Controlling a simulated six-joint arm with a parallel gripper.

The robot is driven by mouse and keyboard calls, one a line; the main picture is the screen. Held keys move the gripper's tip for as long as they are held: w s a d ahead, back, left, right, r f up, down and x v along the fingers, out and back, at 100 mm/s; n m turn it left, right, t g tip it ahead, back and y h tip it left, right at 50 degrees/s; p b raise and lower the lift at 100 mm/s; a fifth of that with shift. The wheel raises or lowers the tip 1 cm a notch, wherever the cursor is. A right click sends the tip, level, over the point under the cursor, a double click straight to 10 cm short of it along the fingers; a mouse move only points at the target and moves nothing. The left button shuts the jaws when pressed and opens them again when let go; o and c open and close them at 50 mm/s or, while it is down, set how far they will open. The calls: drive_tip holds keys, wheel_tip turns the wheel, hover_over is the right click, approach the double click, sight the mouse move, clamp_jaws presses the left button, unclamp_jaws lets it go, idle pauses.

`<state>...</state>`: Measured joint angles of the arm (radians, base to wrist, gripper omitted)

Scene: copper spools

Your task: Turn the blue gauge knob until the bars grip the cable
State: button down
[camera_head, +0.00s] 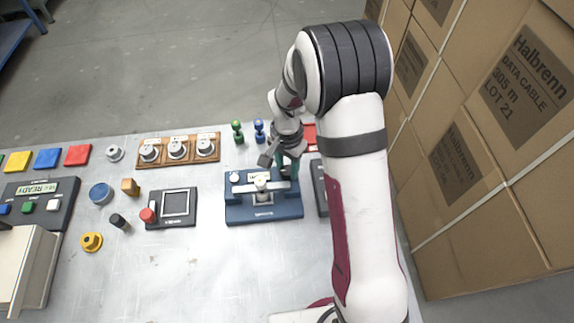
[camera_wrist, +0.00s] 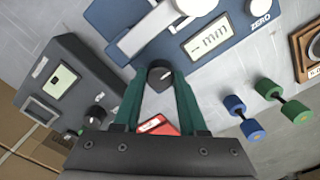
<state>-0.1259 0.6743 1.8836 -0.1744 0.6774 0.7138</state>
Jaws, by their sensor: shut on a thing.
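The blue gauge (camera_head: 250,211) lies on the table under my gripper, and its blue body also shows at the top of the wrist view (camera_wrist: 232,55). It has an "mm" display and a ZERO button. Its dark round knob (camera_wrist: 160,73) with a pale mark sits at the gauge's edge. My gripper (camera_wrist: 157,82) is shut on this knob, one green finger on each side. In the head view my gripper (camera_head: 288,170) is at the gauge's back right. A pale bar (camera_wrist: 140,36) and a white round part show on the gauge; I cannot clearly tell the cable.
A dark grey device (camera_wrist: 75,80) with a small screen and knob stands close beside the gauge. Green (camera_head: 238,132) and blue (camera_head: 259,132) dumbbell-shaped pieces stand behind it. Stacked cartons (camera_head: 470,170) rise at the right.

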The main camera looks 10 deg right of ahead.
sight(287, 170)
drive_tip(key=shift+m, duration=1)
drive_tip(key=shift+c, duration=2.3)
unclamp_jaws()
wheel_tip(287, 170, up, 16)
